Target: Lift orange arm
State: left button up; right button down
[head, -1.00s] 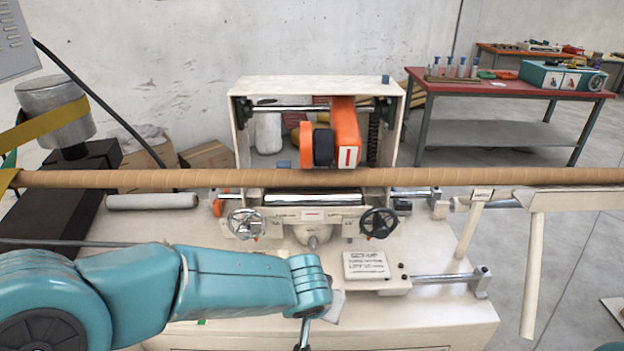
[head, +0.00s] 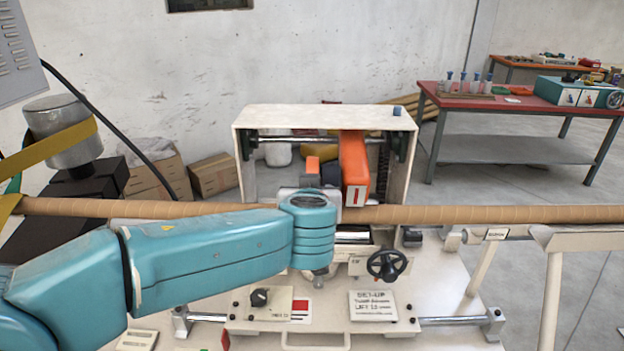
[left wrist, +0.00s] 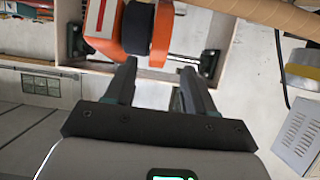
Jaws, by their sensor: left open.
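The orange arm (head: 355,165) hangs from a metal cross rod inside the cream box frame (head: 325,115), above the brown wrapped tube (head: 450,213). It has a red-and-white label on its lower end and a dark roller beside it. My left gripper is mostly hidden behind my teal wrist in the head view. In the left wrist view my left gripper (left wrist: 158,66) is open and empty, its two fingers pointing towards the orange arm (left wrist: 106,26) and the dark roller (left wrist: 138,28). They look apart from it. My right gripper is not in view.
The brown tube runs across the machine close by my left wrist. A black handwheel (head: 387,265) and a sign plate (head: 373,305) sit in front. A grey motor (head: 60,130) stands at the left. A red-topped bench (head: 520,103) is far back right.

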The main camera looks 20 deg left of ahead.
pick_arm(q)
jog(key=p+x, duration=0.1)
jog(key=x, duration=0.5)
jog(key=shift+p, duration=0.3)
jog(key=shift+r, duration=0.1)
grip_shut()
